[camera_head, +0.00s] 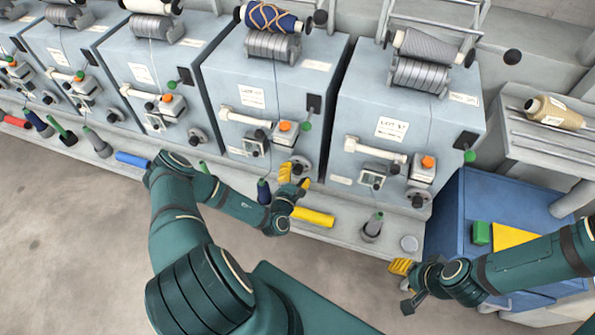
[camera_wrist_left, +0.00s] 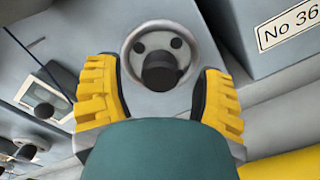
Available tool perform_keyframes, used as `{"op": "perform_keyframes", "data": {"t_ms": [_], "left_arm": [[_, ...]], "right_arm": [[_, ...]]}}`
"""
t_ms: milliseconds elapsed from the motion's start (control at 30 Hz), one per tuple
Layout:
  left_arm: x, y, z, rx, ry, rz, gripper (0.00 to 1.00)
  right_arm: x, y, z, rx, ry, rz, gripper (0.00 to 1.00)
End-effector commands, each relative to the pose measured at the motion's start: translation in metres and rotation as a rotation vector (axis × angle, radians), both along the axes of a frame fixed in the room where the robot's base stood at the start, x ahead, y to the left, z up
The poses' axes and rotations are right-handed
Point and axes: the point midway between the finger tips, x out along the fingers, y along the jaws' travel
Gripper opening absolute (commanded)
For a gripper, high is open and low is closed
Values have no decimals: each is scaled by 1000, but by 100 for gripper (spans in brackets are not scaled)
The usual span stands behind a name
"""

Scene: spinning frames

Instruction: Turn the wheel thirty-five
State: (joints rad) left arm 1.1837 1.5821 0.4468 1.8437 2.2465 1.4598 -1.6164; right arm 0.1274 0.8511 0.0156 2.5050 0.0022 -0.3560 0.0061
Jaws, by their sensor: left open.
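A small grey handwheel (camera_wrist_left: 160,45) with a dark knob (camera_wrist_left: 160,72) and two dark holes sits on a machine front, in the upper middle of the left wrist view. In the head view this wheel (camera_head: 301,163) is partly hidden by my left gripper (camera_head: 291,182). The yellow fingers of my left gripper (camera_wrist_left: 160,95) are open, one on each side of the wheel's lower part. I cannot tell whether they touch it. No number thirty-five is readable; a plate beside it reads No 36 (camera_wrist_left: 290,28). My right gripper (camera_head: 404,284) is low at right, away from the wheels.
Similar blue-grey machines (camera_head: 410,105) stand in a row, with yarn rolls on top. A ledge below holds bobbins, including a yellow tube (camera_head: 312,217) near my left gripper and a grey bobbin (camera_head: 372,230). A blue cabinet (camera_head: 455,215) stands at right. The floor at left is clear.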

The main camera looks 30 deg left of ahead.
Motion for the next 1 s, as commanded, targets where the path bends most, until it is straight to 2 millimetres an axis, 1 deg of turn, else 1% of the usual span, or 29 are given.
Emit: {"op": "perform_keyframes", "data": {"t_ms": [100, 200, 467, 500, 567, 600, 667, 700, 1000], "left_arm": [[10, 3, -1, 1, 0, 0, 68], [13, 3, 0, 0, 0, 0, 68], [14, 4, 0, 0, 0, 0, 68], [14, 4, 0, 0, 0, 0, 63], [14, 4, 0, 0, 0, 0, 42], [14, 3, 0, 0, 0, 0, 28], [14, 4, 0, 0, 0, 0, 7], [14, 4, 0, 0, 0, 0, 0], [14, 4, 1, -23, -6, 0, 0]], "right_arm": [[-1, 0, -2, 0, 2, 2, 47], [-1, 0, -3, 0, 2, 2, 47], [-1, 0, -3, 0, 2, 2, 47], [-1, 0, -3, 0, 2, 2, 47], [-1, 0, -3, 0, 2, 2, 47], [-1, 0, -3, 0, 2, 2, 47], [-1, 0, -3, 0, 2, 2, 47], [-1, 0, -3, 0, 2, 2, 47], [0, 0, 0, 0, 1, 0, 47]]}}
